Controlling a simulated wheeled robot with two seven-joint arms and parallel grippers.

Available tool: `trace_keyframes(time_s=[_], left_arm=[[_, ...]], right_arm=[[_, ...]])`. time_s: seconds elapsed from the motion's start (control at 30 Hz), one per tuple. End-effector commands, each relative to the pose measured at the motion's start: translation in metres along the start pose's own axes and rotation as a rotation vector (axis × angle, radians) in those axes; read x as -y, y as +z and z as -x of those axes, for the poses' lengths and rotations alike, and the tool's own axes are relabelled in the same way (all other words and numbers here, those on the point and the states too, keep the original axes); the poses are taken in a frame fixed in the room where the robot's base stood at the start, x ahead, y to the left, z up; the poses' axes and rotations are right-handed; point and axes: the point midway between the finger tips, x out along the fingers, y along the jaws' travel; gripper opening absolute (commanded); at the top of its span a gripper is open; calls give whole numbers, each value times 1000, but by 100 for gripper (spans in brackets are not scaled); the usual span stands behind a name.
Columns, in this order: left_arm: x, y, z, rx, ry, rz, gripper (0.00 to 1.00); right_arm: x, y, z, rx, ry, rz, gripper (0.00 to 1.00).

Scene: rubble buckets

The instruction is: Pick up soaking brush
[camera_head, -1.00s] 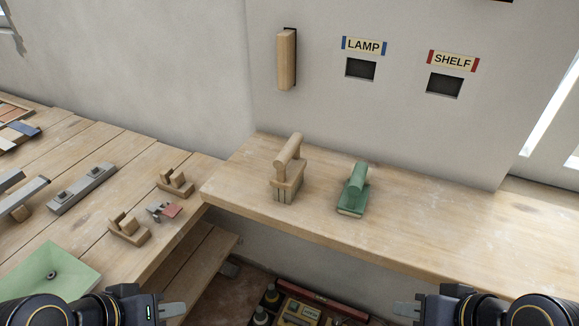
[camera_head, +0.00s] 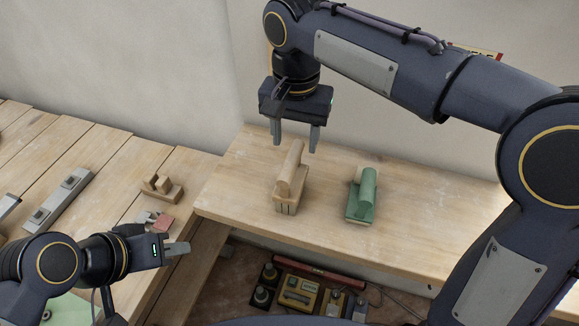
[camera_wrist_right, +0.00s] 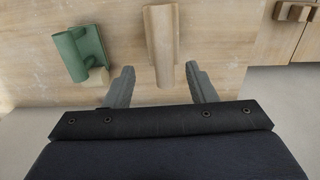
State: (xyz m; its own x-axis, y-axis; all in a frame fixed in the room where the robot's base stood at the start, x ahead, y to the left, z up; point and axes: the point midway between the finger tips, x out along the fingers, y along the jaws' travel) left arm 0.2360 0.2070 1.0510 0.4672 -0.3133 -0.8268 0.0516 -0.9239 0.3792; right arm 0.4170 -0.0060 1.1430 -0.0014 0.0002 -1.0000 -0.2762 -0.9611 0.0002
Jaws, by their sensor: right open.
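My right gripper (camera_head: 296,146) is open and points down close to the top of the handle. In the right wrist view the handle (camera_wrist_right: 161,40) shows between the two fingers (camera_wrist_right: 160,70) and its end reaches in among them. I see no contact. My left gripper (camera_head: 178,249) is low at the left, away from the brush; I cannot tell its opening.
A workbench at the left holds a wooden holder (camera_head: 161,188) and other tools. A toolbox (camera_head: 300,290) lies below the shelf. A wall rises behind.

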Motion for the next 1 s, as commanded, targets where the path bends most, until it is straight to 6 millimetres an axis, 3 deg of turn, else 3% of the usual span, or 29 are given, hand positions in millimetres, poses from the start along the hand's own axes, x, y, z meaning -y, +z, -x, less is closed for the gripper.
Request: trace_keyframes(time_s=[0.6,0.87,1.0], left_arm=[[-2,-2,4,0,0,0,27],[-2,-2,3,0,0,0,27],[-2,-2,3,0,0,0,27]], right_arm=[[6,6,-73,1,3,-3,51],[6,6,-77,0,2,-2,51],[6,6,-77,0,1,-2,35]])
